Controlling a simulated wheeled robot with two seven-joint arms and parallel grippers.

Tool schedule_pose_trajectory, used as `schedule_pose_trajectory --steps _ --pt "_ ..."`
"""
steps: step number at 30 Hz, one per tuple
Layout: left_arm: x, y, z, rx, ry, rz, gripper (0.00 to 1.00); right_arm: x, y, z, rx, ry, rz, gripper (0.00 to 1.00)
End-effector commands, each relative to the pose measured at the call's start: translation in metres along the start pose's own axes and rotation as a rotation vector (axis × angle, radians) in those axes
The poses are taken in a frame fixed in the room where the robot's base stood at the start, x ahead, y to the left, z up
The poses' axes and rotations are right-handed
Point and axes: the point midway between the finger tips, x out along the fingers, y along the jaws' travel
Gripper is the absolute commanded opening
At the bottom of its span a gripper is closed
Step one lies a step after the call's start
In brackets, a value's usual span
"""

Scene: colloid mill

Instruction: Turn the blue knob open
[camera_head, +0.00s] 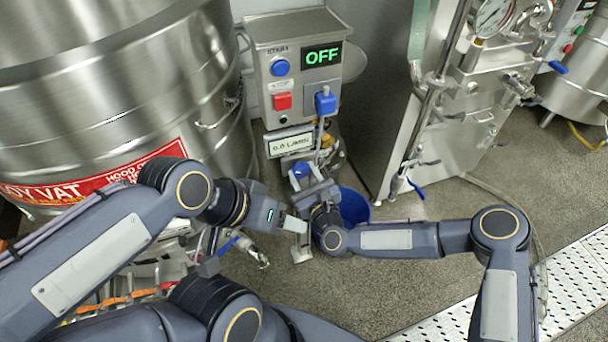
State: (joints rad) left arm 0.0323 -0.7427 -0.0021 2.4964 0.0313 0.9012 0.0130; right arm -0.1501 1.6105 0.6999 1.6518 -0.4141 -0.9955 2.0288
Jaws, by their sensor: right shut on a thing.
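A blue knob (300,170) sits low on the pipework below the control box, under a small display reading about "0.0 L/min". My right gripper (305,184) reaches up to it from below and is shut on it; the fingers hide part of the knob. My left gripper (293,224) is below and slightly left of the knob, close beside my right wrist. Its fingertips are too small and overlapped to tell whether they are open.
The grey control box (262,45) shows a green "OFF", with a blue button (280,68), red button (282,101) and blue switch (325,102). A blue bucket (354,207) stands behind my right wrist. A steel vat (120,90) is left; steel machinery (440,110) is right.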

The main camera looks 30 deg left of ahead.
Motion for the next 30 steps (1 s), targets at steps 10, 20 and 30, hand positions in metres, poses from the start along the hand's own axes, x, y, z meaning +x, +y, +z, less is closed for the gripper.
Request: schedule_pose_trajectory --steps 10,20,30 --pt "0.017 -0.008 0.009 0.0 0.0 0.0 0.63 0.0 0.002 -0.003 -0.183 0.008 0.005 0.2" --pt "0.036 -0.017 0.018 0.0 0.0 0.0 0.63 0.0 0.002 -0.002 -0.492 0.024 0.007 0.2" --pt "0.053 -0.024 0.027 0.0 0.0 0.0 0.63 0.0 0.003 -0.002 -0.815 0.042 0.011 0.2"
